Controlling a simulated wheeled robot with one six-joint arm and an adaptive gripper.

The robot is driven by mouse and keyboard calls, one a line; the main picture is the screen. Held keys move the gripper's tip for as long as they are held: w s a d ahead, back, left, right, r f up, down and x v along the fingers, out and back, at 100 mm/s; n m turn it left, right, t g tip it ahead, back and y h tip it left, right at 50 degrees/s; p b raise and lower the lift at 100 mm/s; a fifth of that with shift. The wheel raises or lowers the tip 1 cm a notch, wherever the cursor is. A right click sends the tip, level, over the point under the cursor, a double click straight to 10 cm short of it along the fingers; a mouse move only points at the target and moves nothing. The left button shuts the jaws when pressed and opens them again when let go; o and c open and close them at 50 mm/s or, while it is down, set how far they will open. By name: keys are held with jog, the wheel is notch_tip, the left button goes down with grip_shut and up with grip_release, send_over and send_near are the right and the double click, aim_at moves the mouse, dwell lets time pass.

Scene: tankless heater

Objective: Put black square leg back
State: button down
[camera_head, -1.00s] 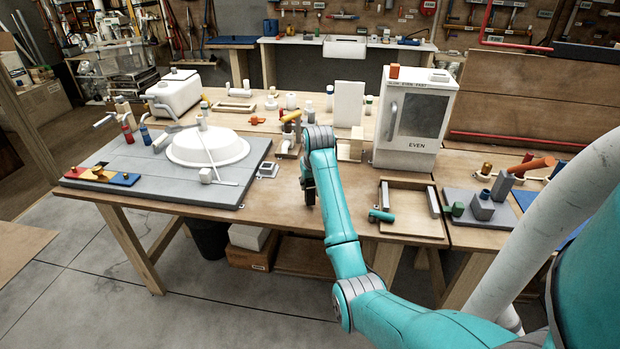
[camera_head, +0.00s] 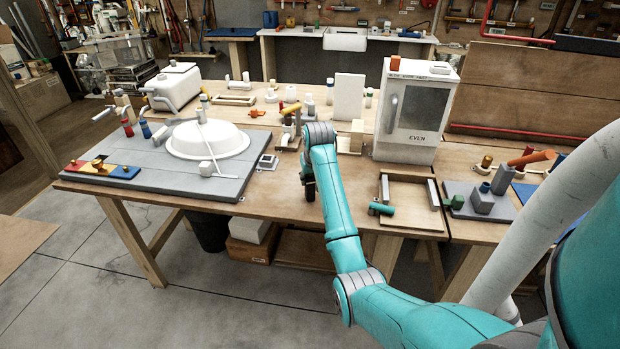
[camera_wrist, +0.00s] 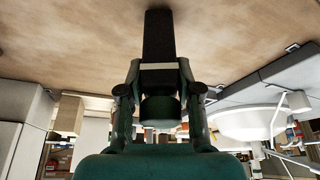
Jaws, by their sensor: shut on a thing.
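The black square leg (camera_wrist: 159,40) shows in the wrist view as a dark, straight bar held in my gripper (camera_wrist: 160,92). The two fingers close on it from both sides, with a pale band across it between them. The bar stretches away from the fingers against a plain wooden surface; whether it touches that surface, I cannot tell. In the head view, my gripper (camera_head: 309,190) is at the front edge of the wooden workbench (camera_head: 285,195), mostly hidden by my arm. The leg cannot be made out clearly there.
A grey board (camera_head: 140,182) with a white basin (camera_head: 207,141) lies left of my gripper. A wooden tray (camera_head: 411,228) and a white cabinet marked EVEN (camera_head: 391,138) stand to the right.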

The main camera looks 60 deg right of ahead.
jog(key=shift+f, duration=0.3)
jog(key=c, duration=0.7)
grip_release()
jog(key=shift+v, duration=3.75)
jog(key=shift+f, duration=0.1)
